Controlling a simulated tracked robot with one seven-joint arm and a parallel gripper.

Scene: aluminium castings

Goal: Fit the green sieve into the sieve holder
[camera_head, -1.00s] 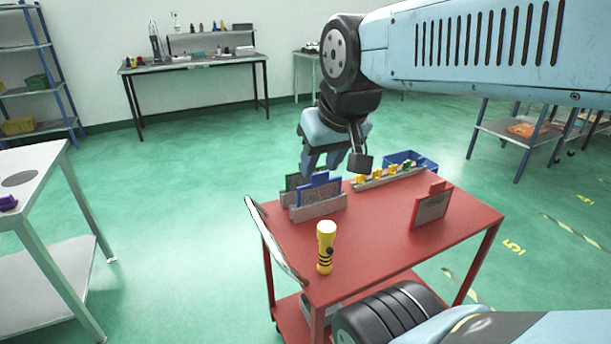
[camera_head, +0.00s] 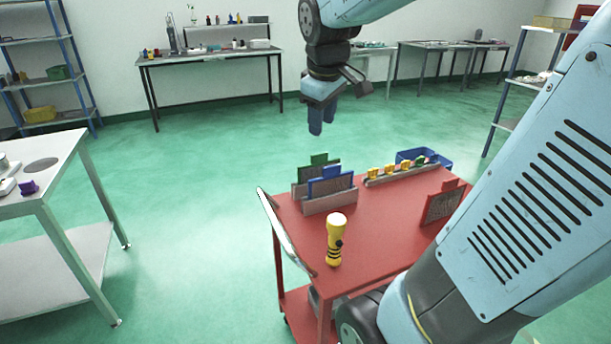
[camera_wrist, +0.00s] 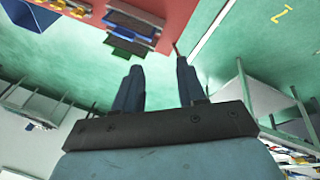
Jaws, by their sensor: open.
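The green sieve (camera_head: 319,160) stands upright on the red cart, behind the blue sieve (camera_head: 331,179). Its lower part is mostly hidden in the head view. The green sieve also shows in the wrist view (camera_wrist: 124,47), near the cart's far edge. A grey sieve holder (camera_head: 331,204) stands in front and carries the blue sieve. I cannot tell what supports the green sieve. My gripper (camera_head: 322,132) is open and empty, high above and beyond the sieves, pointing down. In the wrist view, its two fingers (camera_wrist: 158,66) are apart with nothing between them.
A red sieve (camera_head: 440,206) stands at the cart's right. A yellow flashlight (camera_head: 335,240) stands at the front of the red cart (camera_head: 385,235). A grey rack (camera_head: 395,175) with yellow pieces and a blue bin (camera_head: 432,156) are at the back. The cart's middle is clear.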

